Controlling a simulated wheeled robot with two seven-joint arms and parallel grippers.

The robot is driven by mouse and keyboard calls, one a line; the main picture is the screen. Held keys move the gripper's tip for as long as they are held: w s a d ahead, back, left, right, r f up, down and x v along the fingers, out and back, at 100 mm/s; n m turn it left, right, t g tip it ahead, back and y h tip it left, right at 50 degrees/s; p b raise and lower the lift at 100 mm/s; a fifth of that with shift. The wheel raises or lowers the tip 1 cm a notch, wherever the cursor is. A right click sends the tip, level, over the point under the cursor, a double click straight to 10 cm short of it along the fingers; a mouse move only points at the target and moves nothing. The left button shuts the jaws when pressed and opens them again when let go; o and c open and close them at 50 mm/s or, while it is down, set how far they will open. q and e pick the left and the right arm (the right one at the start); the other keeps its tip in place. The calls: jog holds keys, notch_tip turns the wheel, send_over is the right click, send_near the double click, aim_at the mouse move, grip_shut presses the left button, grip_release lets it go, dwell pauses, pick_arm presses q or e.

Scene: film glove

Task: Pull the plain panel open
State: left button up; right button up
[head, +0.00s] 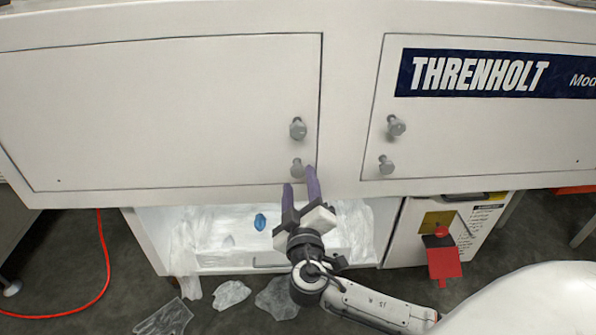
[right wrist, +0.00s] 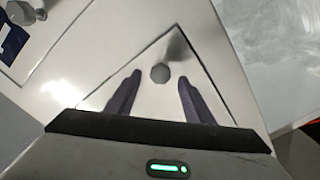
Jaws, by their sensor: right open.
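The plain panel (head: 165,115) is a flat white door without lettering, on the left in the head view, and it looks closed. Two grey knobs stand at its right edge, an upper knob (head: 297,128) and a lower knob (head: 297,168). My right gripper (head: 299,178) is open just below the lower knob, its purple fingers pointing up at the panel. In the right wrist view a grey knob (right wrist: 160,73) shows between the two fingertips, with a gap on each side. I cannot tell whether the fingers reach around it. My left gripper is not in view.
A second door with a THRENHOLT label (head: 490,73) and two knobs is to the right. Below is an open white compartment with clear film and a blue piece (head: 260,221). A red tag (head: 443,262) hangs at lower right. Film scraps and an orange cable (head: 105,262) lie on the floor.

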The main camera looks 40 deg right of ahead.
aim_at(298, 174)
jog(key=x, duration=0.5)
jog(key=shift+w, duration=0.1)
